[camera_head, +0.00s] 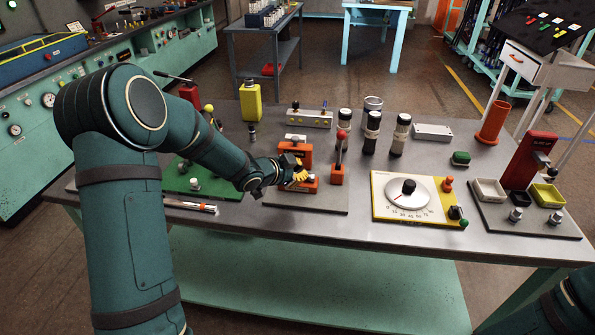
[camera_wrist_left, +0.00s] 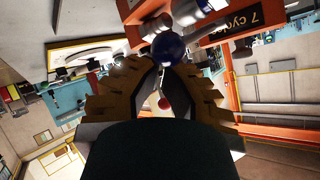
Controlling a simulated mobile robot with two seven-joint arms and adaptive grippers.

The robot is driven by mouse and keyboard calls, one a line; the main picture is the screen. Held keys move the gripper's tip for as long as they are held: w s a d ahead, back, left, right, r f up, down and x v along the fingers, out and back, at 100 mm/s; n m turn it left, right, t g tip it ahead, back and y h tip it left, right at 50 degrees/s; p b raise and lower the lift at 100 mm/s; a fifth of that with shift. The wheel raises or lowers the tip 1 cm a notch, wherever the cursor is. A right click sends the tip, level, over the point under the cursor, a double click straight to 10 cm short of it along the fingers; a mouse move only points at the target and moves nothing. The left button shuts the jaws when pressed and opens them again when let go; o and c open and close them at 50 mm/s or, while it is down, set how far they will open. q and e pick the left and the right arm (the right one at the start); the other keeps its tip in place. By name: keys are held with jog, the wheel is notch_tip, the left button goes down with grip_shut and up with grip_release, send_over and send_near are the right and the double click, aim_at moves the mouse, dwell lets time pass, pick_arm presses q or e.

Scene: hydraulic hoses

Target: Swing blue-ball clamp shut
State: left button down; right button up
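The blue ball (camera_wrist_left: 169,50) of the clamp is in the left wrist view, at the tips of my left gripper (camera_wrist_left: 166,68). Above the ball are the clamp's pale metal parts (camera_wrist_left: 192,10) and an orange block (camera_wrist_left: 235,28) lettered "7 cycles". In the head view my left gripper (camera_head: 296,174) is at the front of the orange clamp stand (camera_head: 296,151) and hides the ball there. My right gripper is out of view.
A red-ball lever (camera_head: 341,136) stands on an orange block (camera_head: 338,174) just right of the gripper. A dial panel (camera_head: 384,206) lies further right. Black-and-white cylinders (camera_head: 372,133) stand behind. A green board (camera_head: 212,178) is left, under my arm.

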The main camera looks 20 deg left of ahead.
pick_arm(q)
notch_tip(320, 180, up, 2)
jog(key=w+d, duration=0.2)
jog(key=d, duration=0.1)
jog(key=s+a, duration=0.2)
jog(key=s, duration=0.8)
jog(key=shift+a+p, duration=0.35)
jog(key=shift+p, duration=0.05)
